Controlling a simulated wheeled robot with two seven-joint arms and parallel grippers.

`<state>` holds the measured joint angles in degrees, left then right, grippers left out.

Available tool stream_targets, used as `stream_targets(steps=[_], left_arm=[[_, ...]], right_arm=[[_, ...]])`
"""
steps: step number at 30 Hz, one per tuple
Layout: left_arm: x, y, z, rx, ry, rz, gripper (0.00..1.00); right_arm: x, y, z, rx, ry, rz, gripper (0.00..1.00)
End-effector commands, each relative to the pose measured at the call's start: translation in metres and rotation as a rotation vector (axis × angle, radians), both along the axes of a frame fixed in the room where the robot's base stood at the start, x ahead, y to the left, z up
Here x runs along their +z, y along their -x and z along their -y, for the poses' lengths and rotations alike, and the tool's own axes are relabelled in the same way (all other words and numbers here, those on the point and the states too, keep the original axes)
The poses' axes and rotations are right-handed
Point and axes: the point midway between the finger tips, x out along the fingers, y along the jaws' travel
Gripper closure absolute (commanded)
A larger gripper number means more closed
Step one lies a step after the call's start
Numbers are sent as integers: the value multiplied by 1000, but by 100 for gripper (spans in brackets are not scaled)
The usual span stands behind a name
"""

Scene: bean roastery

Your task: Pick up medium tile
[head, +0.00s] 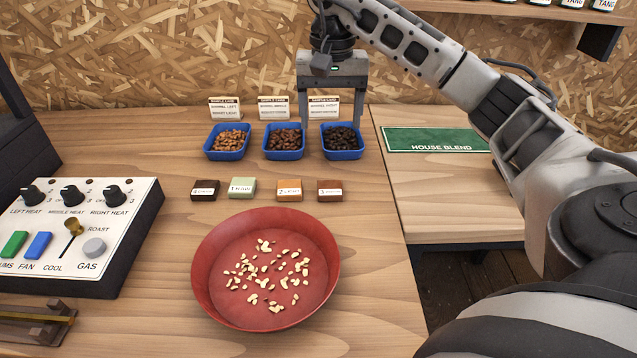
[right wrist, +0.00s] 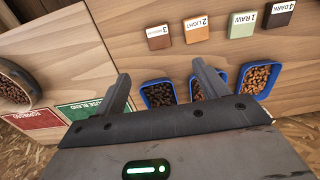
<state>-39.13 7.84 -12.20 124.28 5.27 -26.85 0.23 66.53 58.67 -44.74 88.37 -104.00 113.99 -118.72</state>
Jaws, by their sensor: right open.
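The medium tile (head: 330,190) is a small reddish-brown block with a white label. It lies at the right end of a row of tiles on the wooden table, and shows in the right wrist view (right wrist: 159,38). My right gripper (head: 331,120) is open and empty, above the back of the table around the right-hand blue tray. In the right wrist view the medium tile lies beyond the open fingers (right wrist: 160,78), well apart from them. My left gripper is in neither view.
Orange light (head: 289,190), green raw (head: 242,187) and dark (head: 205,190) tiles share the row. Blue bean trays (head: 342,155) and sample cards (head: 324,107) stand behind. A red bowl (head: 205,285) with pale beans stands in front; a control panel (head: 78,228) is left, a green mat (head: 437,137) right.

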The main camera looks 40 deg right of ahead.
Motion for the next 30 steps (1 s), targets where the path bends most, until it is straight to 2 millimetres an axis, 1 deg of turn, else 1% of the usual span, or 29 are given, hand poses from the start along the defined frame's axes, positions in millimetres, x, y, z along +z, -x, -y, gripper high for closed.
stream_targets(steps=[9, 12, 15, 21, 23, 27, 30], left_arm=[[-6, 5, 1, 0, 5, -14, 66], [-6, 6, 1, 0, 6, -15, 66], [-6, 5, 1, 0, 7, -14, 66], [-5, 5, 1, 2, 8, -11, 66], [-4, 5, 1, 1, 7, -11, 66], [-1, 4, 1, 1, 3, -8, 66], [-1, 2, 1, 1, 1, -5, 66]], right_arm=[[-66, 2, 0, 3, 1, -7, 27], [-84, 1, -1, 3, -1, -4, 27], [-96, 1, -1, 2, -1, -3, 27], [-108, 1, -1, 2, -3, -2, 27], [-116, 2, -1, 2, -2, -5, 27], [-138, 3, -1, 2, -4, -5, 27], [-150, 3, -1, 3, -3, -2, 27]])
